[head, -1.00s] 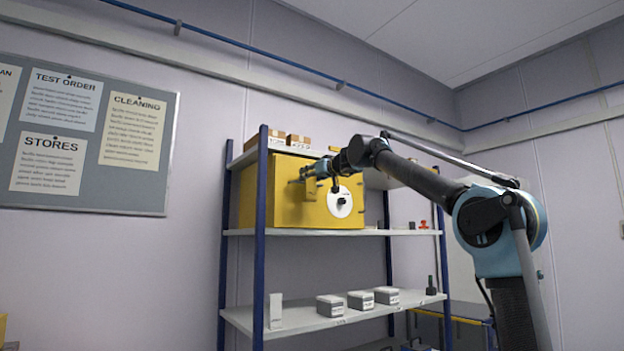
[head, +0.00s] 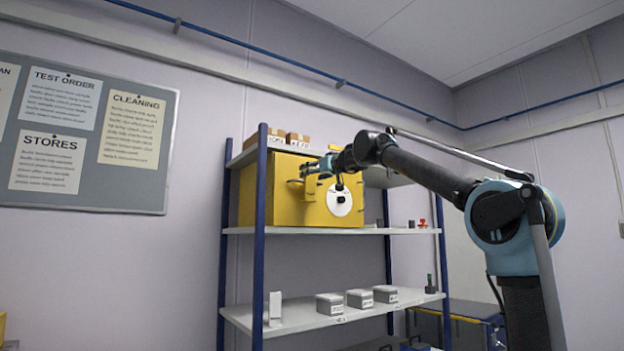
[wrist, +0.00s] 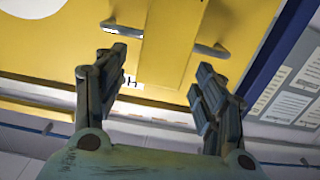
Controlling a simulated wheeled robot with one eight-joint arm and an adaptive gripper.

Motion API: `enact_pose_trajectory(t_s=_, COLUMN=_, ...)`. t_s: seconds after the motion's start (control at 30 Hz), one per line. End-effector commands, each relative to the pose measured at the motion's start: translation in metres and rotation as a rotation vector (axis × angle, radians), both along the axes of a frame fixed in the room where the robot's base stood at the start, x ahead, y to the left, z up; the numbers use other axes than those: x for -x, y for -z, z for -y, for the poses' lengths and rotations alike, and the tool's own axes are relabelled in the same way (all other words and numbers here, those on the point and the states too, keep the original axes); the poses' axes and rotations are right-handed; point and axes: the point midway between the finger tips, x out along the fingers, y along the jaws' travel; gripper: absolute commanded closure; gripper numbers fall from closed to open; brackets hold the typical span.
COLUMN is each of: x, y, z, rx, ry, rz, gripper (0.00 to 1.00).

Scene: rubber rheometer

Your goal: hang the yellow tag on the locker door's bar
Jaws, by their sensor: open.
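The yellow locker (head: 285,205) stands on the shelf rack, its door facing me. In the wrist view its grey bar (wrist: 209,51) runs across the door (wrist: 75,62), with both ends showing. The yellow tag (wrist: 168,48), a flat strip, crosses in front of the bar's middle and appears to hang on it; its contact with the bar is hidden. My gripper (wrist: 160,65) is open, its fingers apart on either side of the tag and not visibly touching it. In the head view my gripper (head: 304,170) is at the door's upper left; the tag is hard to separate from the door there.
A white disc (head: 339,201) with a dark knob is on the door, right of the bar. Small boxes (head: 299,138) sit on the top shelf. Several grey containers (head: 360,298) stand on the lower shelf (head: 290,318). Blue posts (head: 260,240) frame the rack.

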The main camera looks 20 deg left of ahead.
Motion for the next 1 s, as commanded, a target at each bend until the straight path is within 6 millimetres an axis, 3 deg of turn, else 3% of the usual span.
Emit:
enact_pose_trajectory(t_s=0.5, x=0.048, y=0.000, z=0.058, rx=0.001, ry=0.000, rz=-0.001, gripper=0.36)
enact_pose_trajectory(t_s=1.0, x=0.060, y=0.001, z=0.072, rx=0.002, ry=-0.001, rz=-0.001, gripper=0.36)
